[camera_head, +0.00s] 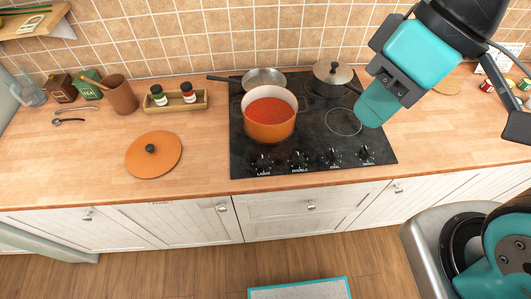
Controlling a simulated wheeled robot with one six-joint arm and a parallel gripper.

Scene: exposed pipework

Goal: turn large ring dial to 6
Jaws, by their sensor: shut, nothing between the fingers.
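A black cooktop (290,120) is set in the wooden counter. A row of black dials runs along its front edge. The leftmost dial (262,162) has a label below it that seems to read LARGE; its setting is too small to read. The dial to its right (298,160) seems to be labelled DOUBLE. Two more dials (334,158) (366,153) follow to the right; their labels are hard to read. My gripper (371,108) is shut and empty, above the right side of the cooktop, to the right of the large dial and apart from it.
An orange pot (268,124) of red soup stands behind the leftmost dials. A pan (264,78) and a lidded pot (333,76) stand at the back. An orange lid (154,166) lies on the counter at left. A spice tray (176,104) stands behind it.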

